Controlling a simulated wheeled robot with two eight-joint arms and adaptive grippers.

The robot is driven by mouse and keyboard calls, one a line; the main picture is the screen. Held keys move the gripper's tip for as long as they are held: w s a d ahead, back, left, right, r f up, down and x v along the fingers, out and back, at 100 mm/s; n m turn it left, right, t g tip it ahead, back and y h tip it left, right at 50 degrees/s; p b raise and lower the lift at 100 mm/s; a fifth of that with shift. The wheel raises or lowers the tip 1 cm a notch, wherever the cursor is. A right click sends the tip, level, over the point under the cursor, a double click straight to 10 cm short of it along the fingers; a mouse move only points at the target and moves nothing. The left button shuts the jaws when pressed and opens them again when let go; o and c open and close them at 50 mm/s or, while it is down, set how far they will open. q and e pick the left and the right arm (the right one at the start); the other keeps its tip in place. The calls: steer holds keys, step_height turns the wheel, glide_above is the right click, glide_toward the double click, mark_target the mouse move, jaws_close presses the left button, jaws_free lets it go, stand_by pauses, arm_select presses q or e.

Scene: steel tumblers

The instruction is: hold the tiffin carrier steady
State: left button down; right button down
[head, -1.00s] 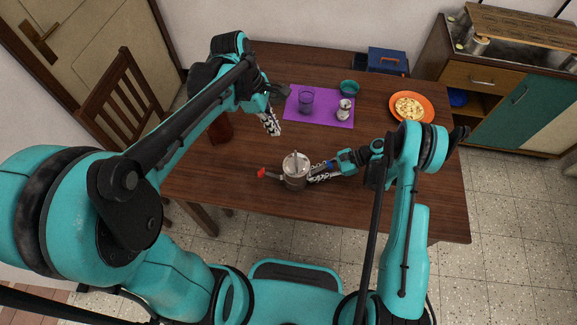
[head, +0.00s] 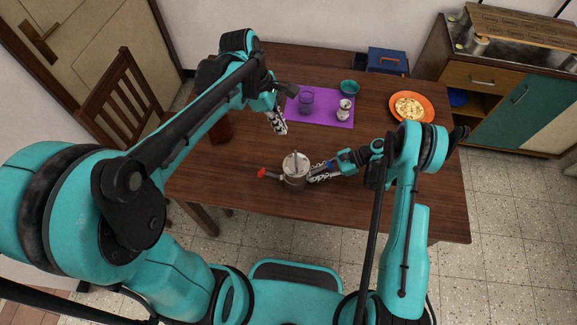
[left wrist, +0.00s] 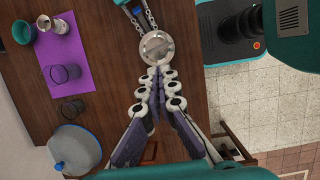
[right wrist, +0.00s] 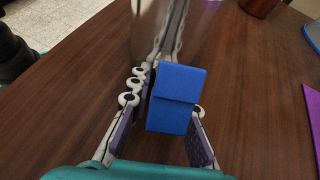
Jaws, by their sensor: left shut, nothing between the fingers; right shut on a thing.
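The steel tiffin carrier (head: 296,163) stands on the table, with a red handle (head: 262,173) on its left and a blue handle on its right. In the right wrist view the blue handle (right wrist: 175,97) sits between my right gripper's fingers. My right gripper (head: 312,176) is shut on this handle, its fingers reaching to the carrier's side. My left gripper (head: 282,131) is shut and empty, apart from the carrier and behind it in the head view. In the left wrist view the carrier's round lid (left wrist: 157,47) shows just beyond the left fingertips (left wrist: 156,70); the red handle is hidden there.
An orange plate of food (head: 411,106) is at right. A red-brown container (head: 221,131) stands left. The table between mat and carrier is clear.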

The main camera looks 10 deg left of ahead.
stand_by(0.4)
arm_select(q)
steer(key=s+a+v, duration=0.1)
steer(key=v, duration=0.8)
steer(key=shift+r, duration=0.2)
steer(key=shift+a, duration=0.15)
arm_select(e)
steer(key=c, duration=1.3)
jaws_free()
steer(key=shift+c, duration=0.2)
steer(key=v, duration=0.7)
steer(key=shift+d+r, duration=0.1)
steer(key=shift+d, duration=0.15)
steer(key=shift+w+d, duration=0.1)
